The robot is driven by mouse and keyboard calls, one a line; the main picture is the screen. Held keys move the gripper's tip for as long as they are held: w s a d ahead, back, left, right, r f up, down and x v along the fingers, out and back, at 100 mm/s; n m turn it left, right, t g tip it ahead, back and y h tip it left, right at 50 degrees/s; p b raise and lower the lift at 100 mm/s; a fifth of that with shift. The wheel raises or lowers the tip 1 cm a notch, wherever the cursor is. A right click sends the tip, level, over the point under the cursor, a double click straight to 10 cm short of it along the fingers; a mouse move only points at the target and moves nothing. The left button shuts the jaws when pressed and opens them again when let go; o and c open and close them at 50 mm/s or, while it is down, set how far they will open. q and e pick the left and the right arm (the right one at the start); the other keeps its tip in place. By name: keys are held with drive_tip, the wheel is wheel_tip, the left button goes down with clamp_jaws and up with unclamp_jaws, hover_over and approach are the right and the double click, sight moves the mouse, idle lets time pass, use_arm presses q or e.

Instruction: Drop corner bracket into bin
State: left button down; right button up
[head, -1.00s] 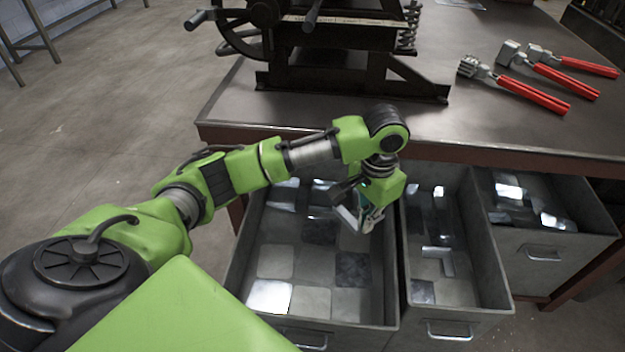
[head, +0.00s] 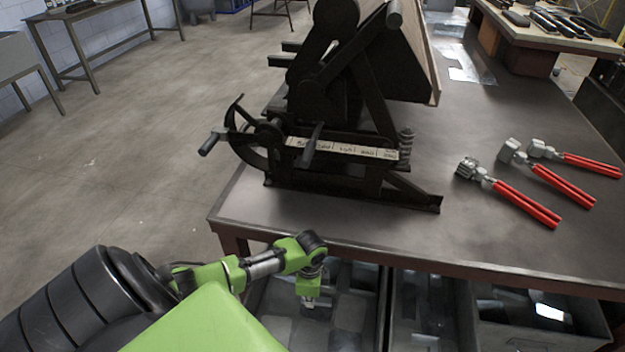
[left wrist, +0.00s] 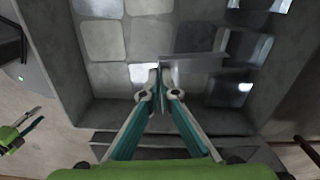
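The corner bracket (left wrist: 195,60) is a grey, L-shaped metal piece in the left wrist view. My left gripper (left wrist: 160,80) has its teal-backed fingers nearly together, with the bracket's near end between the tips. The rest of the bracket sticks out to the right. In the head view my left gripper (head: 308,301) points down over the wide left bin (head: 383,310); the bracket cannot be made out there. In the left wrist view the bin's wall (left wrist: 165,113) passes below the gripper. A small green part with dark prongs (left wrist: 36,122), apparently my right gripper, shows at the left edge.
Flat square plates lie on the bin floor (left wrist: 103,42). A narrower bin (head: 420,335) and another bin (head: 535,335) stand to the right. Above them is a workbench (head: 400,235) with a black machine (head: 345,150) and red-handled tools (head: 525,203).

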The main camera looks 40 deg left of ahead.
use_arm(q)
drive_tip(key=shift+s+a+f, duration=0.15)
drive_tip(key=shift+s+a, duration=0.05)
drive_tip(key=shift+a, duration=0.2)
drive_tip(key=shift+f, duration=0.25)
wheel_tip(320, 180, down, 5)
drive_tip(key=b, duration=0.6)
drive_tip(key=shift+f, duration=0.2)
drive_tip(key=c, duration=2.2)
unclamp_jaws()
